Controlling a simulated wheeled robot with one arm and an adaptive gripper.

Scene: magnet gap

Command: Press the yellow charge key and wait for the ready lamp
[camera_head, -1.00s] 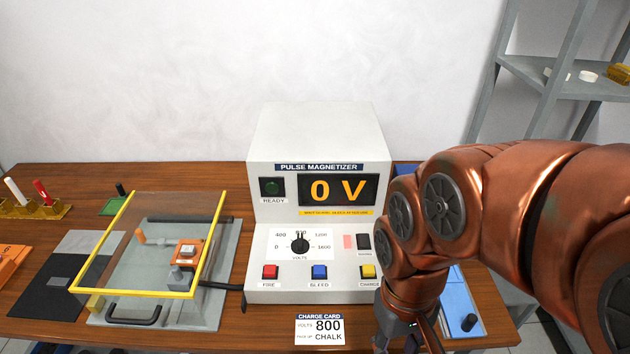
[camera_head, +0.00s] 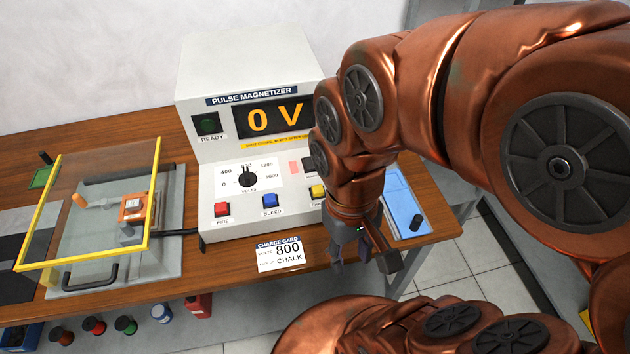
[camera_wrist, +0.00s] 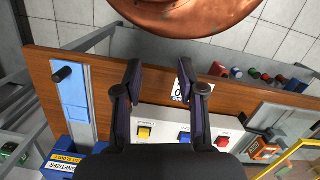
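The yellow charge key (camera_head: 317,191) is at the right end of the key row on the white pulse magnetizer (camera_head: 200,190), partly beside my arm in the head view. It also shows in the wrist view (camera_wrist: 144,132), between the bases of my fingers. The ready lamp (camera_head: 207,125) is dark green and looks unlit. The display (camera_head: 272,118) reads 0 V. The dial (camera_head: 247,177) points up, near 800. My gripper (camera_head: 362,256) points down near the table's front edge, in front of the charge key and apart from it. Its fingers (camera_wrist: 160,80) are spread and empty.
The red fire key (camera_head: 222,209) and blue bleed key (camera_head: 270,200) sit left of the charge key. A charge card (camera_head: 279,254) reads 800, chalk. A yellow-framed clear guard (camera_head: 154,205) covers a fixture at left. A blue tray (camera_head: 404,203) lies right of the magnetizer.

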